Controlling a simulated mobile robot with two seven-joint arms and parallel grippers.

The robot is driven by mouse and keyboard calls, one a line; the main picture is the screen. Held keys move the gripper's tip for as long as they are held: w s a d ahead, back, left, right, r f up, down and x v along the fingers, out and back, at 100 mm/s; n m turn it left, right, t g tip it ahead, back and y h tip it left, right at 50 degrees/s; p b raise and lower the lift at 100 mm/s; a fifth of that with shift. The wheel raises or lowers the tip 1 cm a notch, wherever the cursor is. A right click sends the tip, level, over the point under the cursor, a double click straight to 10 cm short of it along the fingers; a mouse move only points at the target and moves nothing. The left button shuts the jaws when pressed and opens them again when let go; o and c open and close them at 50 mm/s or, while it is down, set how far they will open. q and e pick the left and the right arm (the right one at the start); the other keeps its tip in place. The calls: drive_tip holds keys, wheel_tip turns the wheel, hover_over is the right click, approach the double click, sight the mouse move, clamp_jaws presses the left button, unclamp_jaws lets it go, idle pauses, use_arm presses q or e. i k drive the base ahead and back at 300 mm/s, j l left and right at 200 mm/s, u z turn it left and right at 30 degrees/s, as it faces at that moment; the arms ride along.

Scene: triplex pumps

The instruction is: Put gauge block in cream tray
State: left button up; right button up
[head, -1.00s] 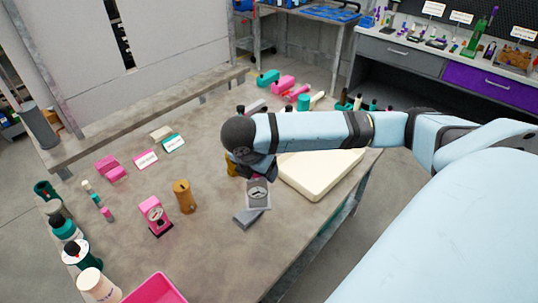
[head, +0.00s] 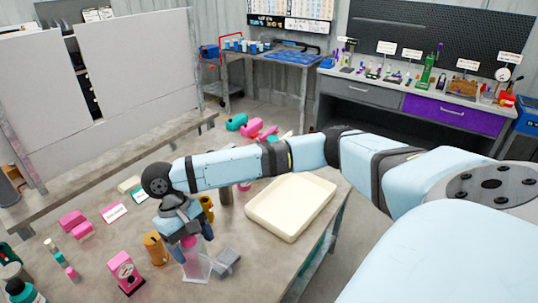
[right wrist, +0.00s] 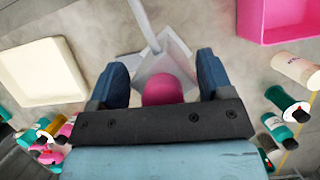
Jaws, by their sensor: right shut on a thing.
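The cream tray (head: 290,207) lies empty on the table, right of my right gripper; it also shows at the left of the right wrist view (right wrist: 42,70). My right gripper (head: 190,240) points down and is shut on a pink-topped piece (right wrist: 162,91) with a pale, square, plate-like base (head: 197,268). Whether this base touches the table I cannot tell. A grey block (head: 228,260), which looks like the gauge block, lies on the table just right of the held piece, outside the fingers. My left gripper is not in view.
An orange-brown cylinder (head: 155,248) and a pink dial device (head: 124,271) stand left of the gripper. Another orange-brown piece (head: 206,208) stands behind it. A pink bin (right wrist: 280,18) and several bottles show in the right wrist view. Bare table lies between grey block and tray.

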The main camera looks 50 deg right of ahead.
sight(294, 211)
drive_tip(key=k+l, duration=0.55)
drive_tip(key=l, duration=1)
